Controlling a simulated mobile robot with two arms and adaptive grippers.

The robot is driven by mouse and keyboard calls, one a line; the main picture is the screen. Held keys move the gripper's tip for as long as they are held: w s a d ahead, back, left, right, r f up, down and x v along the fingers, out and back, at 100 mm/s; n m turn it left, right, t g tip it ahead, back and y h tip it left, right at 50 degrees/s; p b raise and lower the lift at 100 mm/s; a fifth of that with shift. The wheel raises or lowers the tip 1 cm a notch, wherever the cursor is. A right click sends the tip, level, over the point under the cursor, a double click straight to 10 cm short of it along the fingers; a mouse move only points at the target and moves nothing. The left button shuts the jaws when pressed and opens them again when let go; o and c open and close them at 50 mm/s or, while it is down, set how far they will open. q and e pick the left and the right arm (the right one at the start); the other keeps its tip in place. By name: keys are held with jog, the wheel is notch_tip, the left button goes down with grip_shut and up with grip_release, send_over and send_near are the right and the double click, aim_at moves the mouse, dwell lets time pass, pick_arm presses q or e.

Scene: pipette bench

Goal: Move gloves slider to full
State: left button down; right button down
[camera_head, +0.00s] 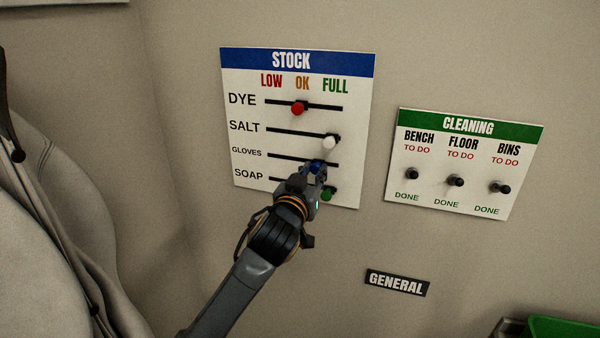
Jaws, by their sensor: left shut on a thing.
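The white STOCK board (245,85) with a blue header hangs on the wall, with columns LOW, OK and FULL. The gloves slider is a blue knob (317,167) on the third track (290,157), partly hidden by my gripper. It sits right of the OK column, short of the track's right end under FULL. My left gripper (316,173) reaches up from below and is shut on the blue knob. My right gripper is not in view.
The red dye knob (298,108) is near OK. The white salt knob (330,142) and green soap knob (327,194) are near FULL, close to my gripper. A CLEANING board (430,150) is to the right, above a GENERAL label (397,283). A coat (45,230) hangs left.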

pick_arm(q)
jog(key=d, duration=0.1)
jog(key=s+d, duration=0.1)
jog(key=shift+d, duration=0.4)
jog(key=shift+s+d, duration=0.1)
jog(key=shift+d, duration=0.25)
jog(key=shift+a, duration=0.25)
jog(key=shift+w+a+f, duration=0.1)
jog(key=shift+w+a, duration=0.1)
jog(key=shift+a, duration=0.05)
jog(key=c, duration=1.1)
grip_release()
jog(key=shift+s+d, duration=0.1)
jog(key=shift+d, duration=0.25)
jog(key=shift+c, duration=0.2)
jog(key=shift+a, duration=0.1)
jog(key=v, duration=1.2)
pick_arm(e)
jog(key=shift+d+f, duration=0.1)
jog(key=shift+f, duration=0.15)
